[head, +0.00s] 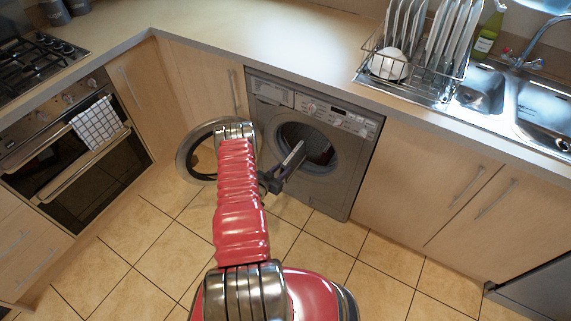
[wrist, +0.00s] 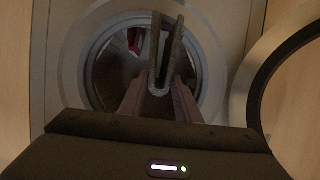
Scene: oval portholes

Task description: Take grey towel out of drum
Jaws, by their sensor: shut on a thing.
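The washing machine (head: 357,165) stands under the counter with its round door (head: 182,152) swung open to the left. My gripper (head: 274,181) is just in front of the drum opening (head: 318,138). In the wrist view my gripper (wrist: 160,92) is shut on a stiff-looking, folded dark grey piece, which I take to be the grey towel (wrist: 178,50). It also shows in the head view as a grey strip (head: 294,156) pointing at the opening. I cannot tell whether its far end is inside the drum. A small red item (wrist: 133,38) shows inside the drum.
The open door's ring (wrist: 255,75) stands close on the right in the wrist view. A dish rack (head: 410,70) and sink (head: 545,105) are on the counter above. An oven (head: 75,150) is at left. The tiled floor (head: 150,235) is clear.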

